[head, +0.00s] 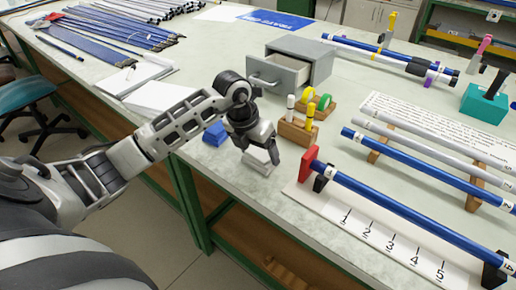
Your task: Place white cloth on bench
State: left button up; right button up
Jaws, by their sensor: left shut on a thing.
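The bench (225,180) has a pale top and a green frame. My left gripper (262,147) is over the bench, near its front edge, with its fingers pointing down. It is shut on a small folded white cloth (258,162). The cloth shows below the fingers, at or just above the bench top; I cannot tell if it touches. My right gripper is not in view.
A blue block (215,134) lies left of my gripper. A wooden holder (298,130) with markers and tape stands close behind it. A grey drawer box (290,65) is farther back. Blue rods on a numbered rack (385,240) are at right.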

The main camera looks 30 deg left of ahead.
pick_arm(q)
jog(key=shift+f, duration=0.15)
jog(key=o, duration=1)
jog(key=shift+c, duration=0.2)
jog(key=shift+r, duration=0.3)
jog(key=shift+a+r, duration=0.15)
jog(key=shift+r, duration=0.2)
jog(key=v, duration=1.1)
jog(key=shift+s, duration=0.15)
